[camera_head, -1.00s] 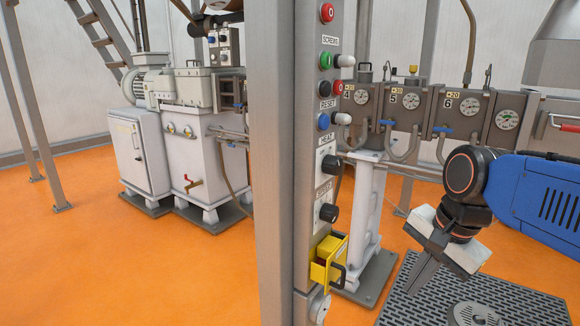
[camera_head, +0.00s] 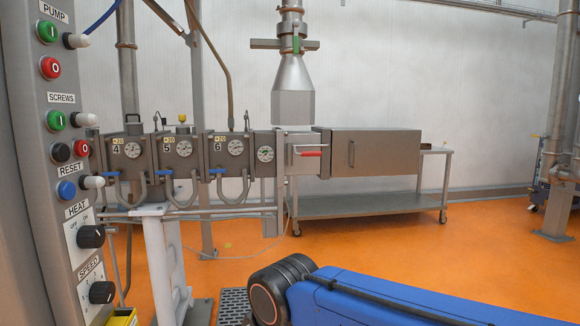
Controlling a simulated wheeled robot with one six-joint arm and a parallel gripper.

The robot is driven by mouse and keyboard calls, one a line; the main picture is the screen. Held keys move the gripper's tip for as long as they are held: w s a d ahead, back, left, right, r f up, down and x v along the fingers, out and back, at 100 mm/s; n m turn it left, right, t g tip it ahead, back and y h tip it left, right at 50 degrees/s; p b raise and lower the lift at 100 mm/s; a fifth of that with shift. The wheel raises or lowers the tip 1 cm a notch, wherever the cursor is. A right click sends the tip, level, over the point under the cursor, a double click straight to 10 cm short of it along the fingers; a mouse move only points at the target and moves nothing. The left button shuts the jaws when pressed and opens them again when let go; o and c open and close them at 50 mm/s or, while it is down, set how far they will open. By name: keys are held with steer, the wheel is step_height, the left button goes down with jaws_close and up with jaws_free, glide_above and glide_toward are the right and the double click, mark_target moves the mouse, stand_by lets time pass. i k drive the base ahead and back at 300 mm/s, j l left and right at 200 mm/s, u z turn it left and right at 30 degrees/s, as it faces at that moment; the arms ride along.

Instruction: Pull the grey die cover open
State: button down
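At the right end of the barrel line is a small grey housing (camera_head: 304,165) with a red-gripped horizontal handle (camera_head: 310,151) on its front. To its right is a larger grey box (camera_head: 388,152) with a dark upright handle (camera_head: 351,153) near its left edge. Both fronts look closed. I cannot tell for sure which of the two is the die cover. My blue arm and its black joint lie low in the front, well short of both. My gripper is outside the picture.
A control column (camera_head: 60,140) with buttons and knobs stands close at left. A wheeled steel table (camera_head: 375,206) stands below the grey box. A steel hopper (camera_head: 293,90) hangs above. Orange floor (camera_head: 390,250) is open in front. A dark grating (camera_head: 233,305) lies beside my arm.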

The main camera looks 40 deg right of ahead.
mark_target(370, 151)
steer(key=z, duration=1.8)
